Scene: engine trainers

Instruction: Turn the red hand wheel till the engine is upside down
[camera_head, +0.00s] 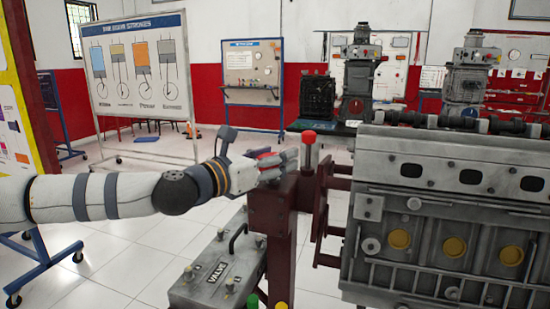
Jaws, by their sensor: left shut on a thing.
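The engine (400,262) is a large grey block at the right, cut off by the picture's edge. Yellow round plugs show on its side and a dark shaft with lobes lies along its top. It is mounted on a dark red stand (282,240). My left gripper (280,164) comes in from the left to the top of the stand's post. It is shut on the red hand wheel (264,155), of which only small red parts show; the gripper hides the rest. My right gripper is not in view.
A red knob on a grey pin (309,137) stands up right beside my left gripper. A grey battery-like box marked VALVE (215,275) is below the arm. White tiled floor is open at the left.

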